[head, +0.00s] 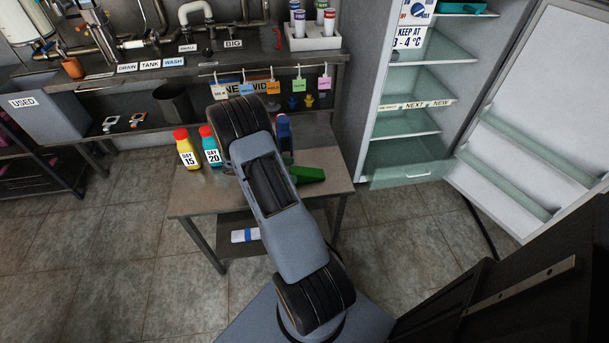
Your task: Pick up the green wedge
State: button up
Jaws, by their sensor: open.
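The green wedge (307,174) lies on the small metal table (325,188), just right of my arm. Its left end is partly hidden behind the arm. My arm reaches up across the table in the head view, and my gripper is hidden behind its links, so its distance from the wedge cannot be told. A blue upright object (284,132) shows just behind the wedge, partly covered by the arm.
A yellow bottle marked DAY 15 (187,152) and a teal bottle marked DAY 20 (211,150) stand left on the table. An open fridge (408,150) with its door swung out is at right. A rolled item (245,235) lies on the lower shelf.

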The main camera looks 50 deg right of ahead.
aim_at(295, 170)
jog(key=shift+x, duration=2.15)
jog(key=shift+c, duration=0.4)
jog(key=c, duration=1)
jog(key=shift+o, duration=0.2)
jog(key=shift+w+r, duration=0.1)
